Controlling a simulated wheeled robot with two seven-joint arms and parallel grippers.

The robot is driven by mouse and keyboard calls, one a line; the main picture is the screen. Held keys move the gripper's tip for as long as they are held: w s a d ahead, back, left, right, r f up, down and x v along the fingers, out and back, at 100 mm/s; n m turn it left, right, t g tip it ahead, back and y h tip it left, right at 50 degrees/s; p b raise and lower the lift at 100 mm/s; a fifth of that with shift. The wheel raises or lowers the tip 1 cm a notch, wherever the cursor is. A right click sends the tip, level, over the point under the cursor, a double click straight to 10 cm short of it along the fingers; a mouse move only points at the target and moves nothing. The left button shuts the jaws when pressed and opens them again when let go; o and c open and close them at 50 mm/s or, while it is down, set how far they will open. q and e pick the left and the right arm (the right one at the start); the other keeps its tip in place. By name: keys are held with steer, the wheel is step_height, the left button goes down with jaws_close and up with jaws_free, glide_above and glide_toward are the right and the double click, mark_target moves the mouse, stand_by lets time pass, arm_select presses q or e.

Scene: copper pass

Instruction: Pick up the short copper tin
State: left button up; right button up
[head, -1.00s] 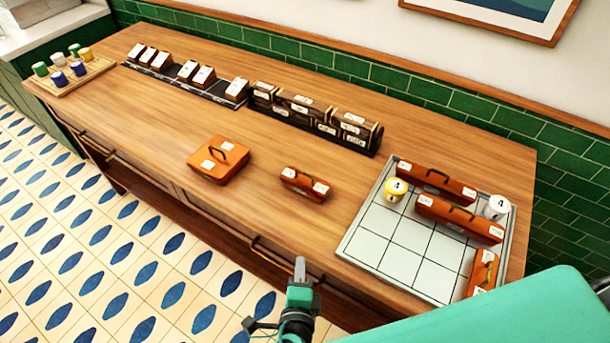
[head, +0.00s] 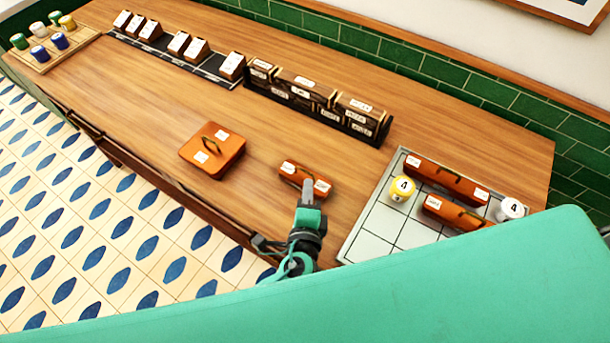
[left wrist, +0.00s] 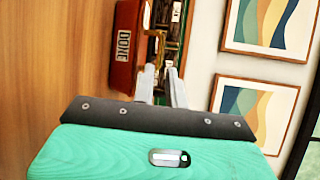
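The short copper tin (head: 291,169) sits on the wooden counter, an orange-copper box with white labels and a dark handle. In the head view my left gripper (head: 307,188) is in front of it and covers part of its near side. In the left wrist view the copper tin (left wrist: 124,48) with a "DONE" label and a brass handle is just beyond the fingers. The left gripper (left wrist: 161,88) shows two fingers apart with nothing between them. I cannot tell whether it touches the tin. My right gripper is not in view.
A wider square copper tin (head: 197,157) stands to the left. A gridded tray (head: 371,229) at right holds longer copper tins, a yellow canister (head: 402,189) and a white one (head: 510,209). Dark tins (head: 303,88) stand in a rack behind. The counter between is clear.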

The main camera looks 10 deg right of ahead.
mark_target(307, 173)
arm_select(q)
steer(key=shift+w+d+f, duration=0.1)
steer(key=shift+w+d, duration=0.05)
steer(key=shift+w, duration=0.6)
steer(key=shift+w+d+p, duration=0.1)
steer(key=shift+w+p, duration=0.6)
steer(key=shift+w, duration=0.05)
steer(key=p+x, duration=0.1)
steer(key=x, duration=0.2)
steer(key=shift+w+f, duration=0.1)
steer(key=shift+f, duration=0.05)
steer(key=shift+w+f, duration=0.1)
steer(key=shift+w, duration=0.05)
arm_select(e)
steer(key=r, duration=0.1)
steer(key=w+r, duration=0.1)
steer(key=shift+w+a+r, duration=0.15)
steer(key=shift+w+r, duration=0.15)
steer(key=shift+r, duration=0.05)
arm_select(q)
steer(key=shift+c, duration=0.4)
jaws_close()
